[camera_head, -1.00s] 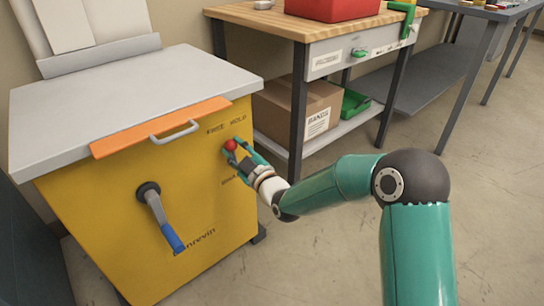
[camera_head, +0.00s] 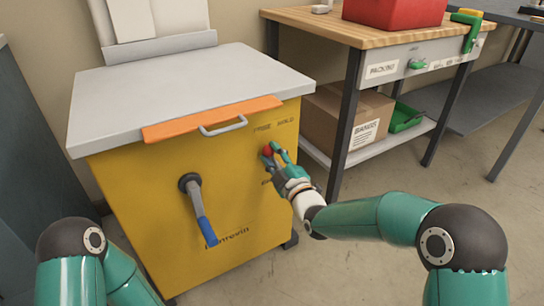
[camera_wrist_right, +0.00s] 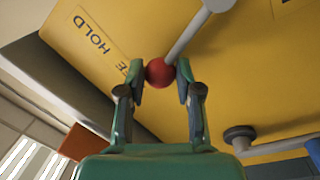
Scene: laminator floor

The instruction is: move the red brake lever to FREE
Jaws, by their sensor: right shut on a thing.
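The red brake lever's ball knob (camera_head: 267,150) is on the upper right of the yellow machine front, just below the FREE label (camera_head: 262,128). The HOLD label (camera_head: 286,123) is up and to the right of the knob. My right gripper (camera_head: 273,156) is shut on the knob. In the right wrist view, the red knob (camera_wrist_right: 159,73) sits between the two fingertips, and its grey rod (camera_wrist_right: 188,36) runs up to a pivot. There, HOLD (camera_wrist_right: 92,35) is readable and a finger partly covers FREE. My left arm shows at lower left; its gripper is out of view.
The yellow machine (camera_head: 150,220) has a grey top, an orange strip with a handle (camera_head: 223,126), and a blue-gripped crank (camera_head: 203,220). A packing table (camera_head: 330,27) with a cardboard box (camera_head: 335,122) below stands close on the right. Open floor lies in front.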

